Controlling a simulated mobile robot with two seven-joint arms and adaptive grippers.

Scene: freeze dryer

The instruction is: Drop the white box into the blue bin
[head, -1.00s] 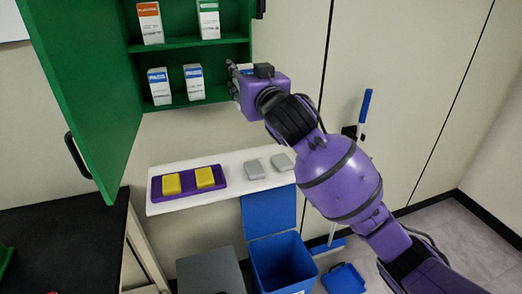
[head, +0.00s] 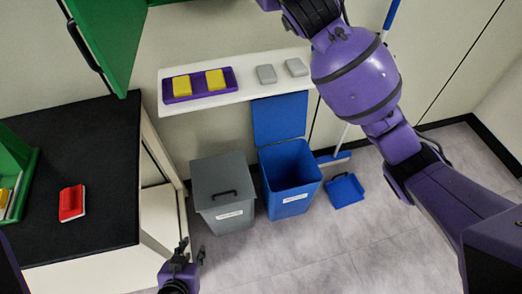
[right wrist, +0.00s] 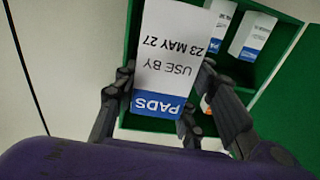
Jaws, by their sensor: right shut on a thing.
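The white box (right wrist: 170,50) has a blue PADS band and a use-by date of 23 May 27. It is between the fingers of my right gripper (right wrist: 166,85), which is shut on it in the right wrist view. In the head view my right arm reaches up out of the top edge, so gripper and box are hidden there. The blue bin (head: 296,204) stands on the floor with its blue lid (head: 280,118) raised behind it and its mouth open. My left gripper (head: 192,248) is empty and open at the bottom, in front of the grey bin.
A grey bin (head: 226,218) with a closed lid stands left of the blue one. A white shelf (head: 236,95) above holds a purple tray (head: 199,96) and grey blocks. A blue dustpan (head: 345,191) lies right. The green cabinet (right wrist: 278,85) holds other boxes.

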